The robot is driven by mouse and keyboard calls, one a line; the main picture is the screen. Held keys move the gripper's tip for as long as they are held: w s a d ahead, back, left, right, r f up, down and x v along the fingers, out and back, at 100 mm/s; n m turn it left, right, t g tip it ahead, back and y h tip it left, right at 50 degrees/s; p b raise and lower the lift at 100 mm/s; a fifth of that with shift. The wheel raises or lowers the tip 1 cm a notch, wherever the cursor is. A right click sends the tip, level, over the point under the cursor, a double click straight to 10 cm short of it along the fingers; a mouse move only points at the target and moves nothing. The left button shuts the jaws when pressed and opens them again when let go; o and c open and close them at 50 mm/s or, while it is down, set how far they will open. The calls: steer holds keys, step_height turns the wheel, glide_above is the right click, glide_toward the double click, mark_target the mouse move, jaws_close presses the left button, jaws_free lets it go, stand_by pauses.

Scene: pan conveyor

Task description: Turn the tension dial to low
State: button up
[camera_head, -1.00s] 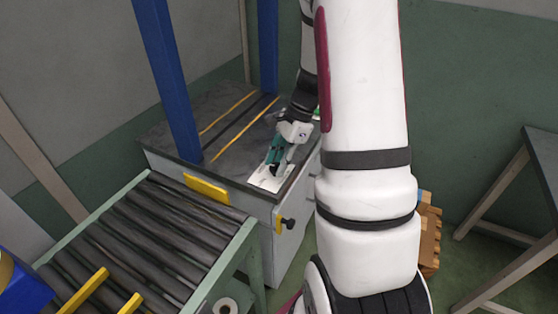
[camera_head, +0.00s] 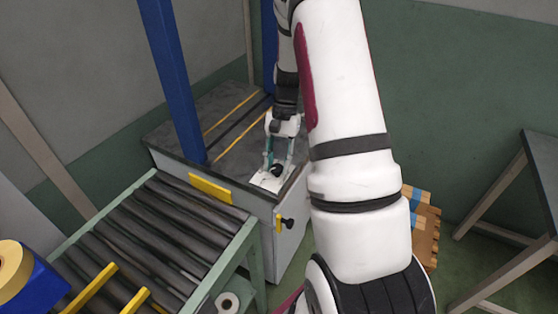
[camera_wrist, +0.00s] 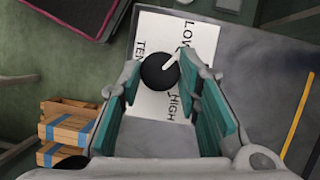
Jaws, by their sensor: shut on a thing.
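The tension dial is a round black knob (camera_wrist: 160,70) with a white pointer mark, on a white plate (camera_wrist: 148,108) lettered LOW, HIGH and a partly hidden "TEN…". Its pointer aims up and right in the wrist view, closer to LOW than to HIGH. My gripper (camera_wrist: 160,76) has its teal-padded fingers on either side of the knob and is shut on it. In the head view my gripper (camera_head: 278,166) reaches down to the dial (camera_head: 277,171) at the cabinet top's front corner; the lettering is unreadable there.
A blue post (camera_head: 173,80) rises from the cabinet top (camera_head: 185,130) left of my gripper. A roller conveyor (camera_head: 150,245) joins the cabinet at front left. A black side knob (camera_head: 288,223) sticks out below the dial. Wooden pallets (camera_head: 422,225) stand behind my arm.

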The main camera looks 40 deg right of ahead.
steer(key=shift+n+g, duration=0.3)
steer(key=shift+n, duration=0.3)
steer(key=o, duration=1.1)
steer(key=v, duration=1.2)
steer(key=shift+a+r, duration=0.15)
steer(key=shift+a, duration=0.1)
